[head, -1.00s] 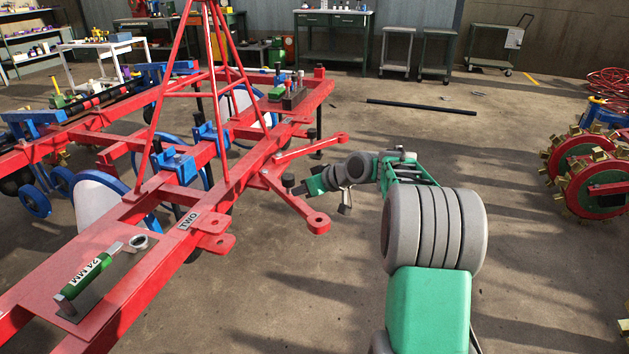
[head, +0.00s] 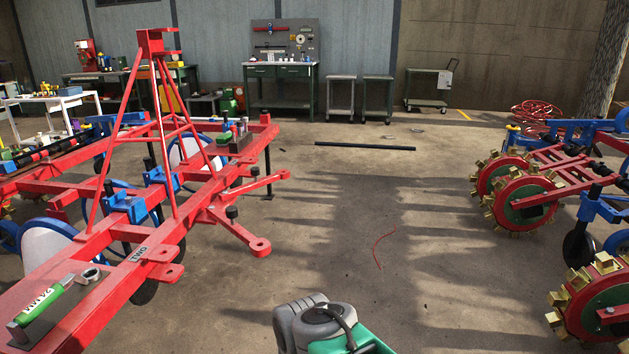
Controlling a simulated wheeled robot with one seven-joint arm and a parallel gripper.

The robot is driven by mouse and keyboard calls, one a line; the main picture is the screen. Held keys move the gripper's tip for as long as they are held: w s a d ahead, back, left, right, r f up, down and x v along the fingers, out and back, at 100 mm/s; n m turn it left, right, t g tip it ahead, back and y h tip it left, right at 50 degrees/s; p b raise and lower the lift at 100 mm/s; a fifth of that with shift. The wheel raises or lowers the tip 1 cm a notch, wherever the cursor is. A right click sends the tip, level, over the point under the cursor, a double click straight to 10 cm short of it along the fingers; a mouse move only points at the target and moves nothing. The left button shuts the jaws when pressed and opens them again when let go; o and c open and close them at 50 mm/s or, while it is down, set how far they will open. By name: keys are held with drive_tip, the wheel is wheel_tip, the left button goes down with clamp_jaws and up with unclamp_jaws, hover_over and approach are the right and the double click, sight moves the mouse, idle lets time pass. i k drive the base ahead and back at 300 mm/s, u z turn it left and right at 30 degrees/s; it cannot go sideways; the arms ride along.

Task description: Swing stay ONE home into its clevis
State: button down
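The red planter frame (head: 196,198) stands at left. Two red stays angle out from its near side. One stay (head: 238,232) ends in a round eye over the floor, apart from any clevis. A farther stay (head: 258,188) reaches out to the right. A red clevis (head: 166,262) sticks out beside a label reading TWO (head: 141,254). No label ONE is readable, so I cannot tell which stay is ONE. My gripper is out of view; only a grey and green part of my arm shows at the bottom.
A green tool marked 24 MM (head: 42,305) and a metal ring (head: 90,275) lie on the near frame plate. A black bar (head: 365,146) and a thin red cord (head: 380,248) lie on the floor. Red toothed wheels (head: 522,198) stand at right. The middle floor is mostly clear.

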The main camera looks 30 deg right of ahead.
sight(283, 174)
drive_tip(key=z, duration=1.65)
drive_tip(key=i, duration=1.1)
drive_tip(key=u, duration=2.25)
drive_tip(key=i, duration=1)
